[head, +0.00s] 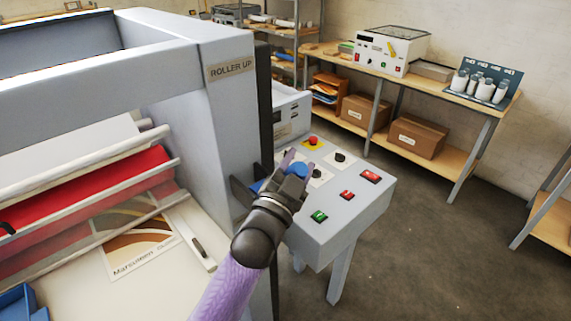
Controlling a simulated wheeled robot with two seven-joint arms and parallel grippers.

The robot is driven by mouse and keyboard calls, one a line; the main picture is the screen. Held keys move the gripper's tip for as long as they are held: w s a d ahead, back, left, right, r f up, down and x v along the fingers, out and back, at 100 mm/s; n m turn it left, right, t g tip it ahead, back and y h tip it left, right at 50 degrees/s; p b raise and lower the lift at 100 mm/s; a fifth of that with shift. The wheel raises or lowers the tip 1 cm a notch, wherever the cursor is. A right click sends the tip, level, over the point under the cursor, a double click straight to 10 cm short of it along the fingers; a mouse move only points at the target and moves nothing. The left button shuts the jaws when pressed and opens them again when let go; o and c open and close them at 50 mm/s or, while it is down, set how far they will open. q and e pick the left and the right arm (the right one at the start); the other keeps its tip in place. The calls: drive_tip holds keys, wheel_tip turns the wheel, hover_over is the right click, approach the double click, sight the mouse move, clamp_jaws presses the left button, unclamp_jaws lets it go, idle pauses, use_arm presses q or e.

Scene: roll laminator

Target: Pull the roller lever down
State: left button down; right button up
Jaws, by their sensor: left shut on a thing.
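The roll laminator (200,55) fills the left side, with a "ROLLER UP" label (231,69) on its end housing. My left gripper (296,166) reaches up from the bottom middle, beside that housing and over the near part of the control panel. It is shut on a blue knob (298,170), which shows between the fingers and looks like the end of the roller lever. The rest of the lever is mostly hidden behind my gripper and wrist. My right gripper is not in view.
Red film (120,190) and a printed sheet (140,237) lie at the laminator.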

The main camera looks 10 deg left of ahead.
use_arm(q)
drive_tip(key=s+d+f+m+h+b, duration=0.3)
drive_tip(key=d+f+m+h+b, duration=0.1)
drive_tip(key=f+m+b, duration=0.4)
drive_tip(key=shift+s+d+m+g+h+b, duration=0.2)
drive_tip(key=shift+m+g+h+b, duration=0.1)
drive_tip(key=shift+m+h+b, duration=0.75)
drive_tip(key=shift+f+m, duration=0.15)
drive_tip(key=shift+m, duration=0.1)
drive_tip(key=shift+c, duration=1.2)
unclamp_jaws()
drive_tip(key=b+v, duration=0.1)
drive_tip(key=v, duration=0.9)
